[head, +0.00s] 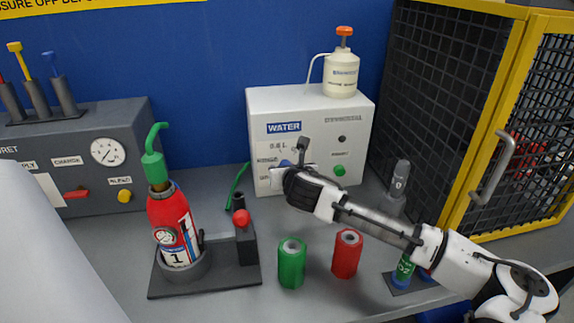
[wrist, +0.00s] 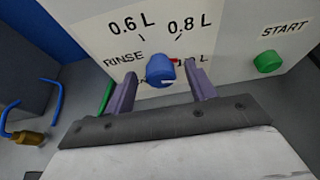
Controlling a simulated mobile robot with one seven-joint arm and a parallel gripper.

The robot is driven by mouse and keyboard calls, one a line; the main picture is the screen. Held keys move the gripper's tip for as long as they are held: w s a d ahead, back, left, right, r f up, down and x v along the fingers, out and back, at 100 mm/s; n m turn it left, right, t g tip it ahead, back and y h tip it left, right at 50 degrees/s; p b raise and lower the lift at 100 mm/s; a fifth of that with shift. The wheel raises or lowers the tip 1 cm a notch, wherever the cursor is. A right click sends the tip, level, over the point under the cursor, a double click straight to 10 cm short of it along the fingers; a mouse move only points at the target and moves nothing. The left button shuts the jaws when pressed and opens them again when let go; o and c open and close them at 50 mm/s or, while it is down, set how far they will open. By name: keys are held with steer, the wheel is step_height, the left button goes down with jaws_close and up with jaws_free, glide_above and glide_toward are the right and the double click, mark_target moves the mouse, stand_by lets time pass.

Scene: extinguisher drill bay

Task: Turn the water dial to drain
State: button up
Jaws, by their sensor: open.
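The white water unit (head: 262,110) stands at the back, its front marked WATER. In the head view my gripper (head: 283,175) mostly hides the dial.
A green START button (wrist: 267,61) is right of the dial. A red extinguisher (head: 170,225) stands in a holder at left. Green (head: 292,263) and red (head: 347,254) cylinders stand in front, below my arm. A yellow-framed mesh cage (head: 490,120) is at right.

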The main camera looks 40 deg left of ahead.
steer(key=shift+w+a+f, duration=0.25)
steer(key=shift+w+a, duration=0.1)
steer(key=shift+a, duration=0.1)
steer(key=c, duration=1)
steer(key=shift+o, duration=0.2)
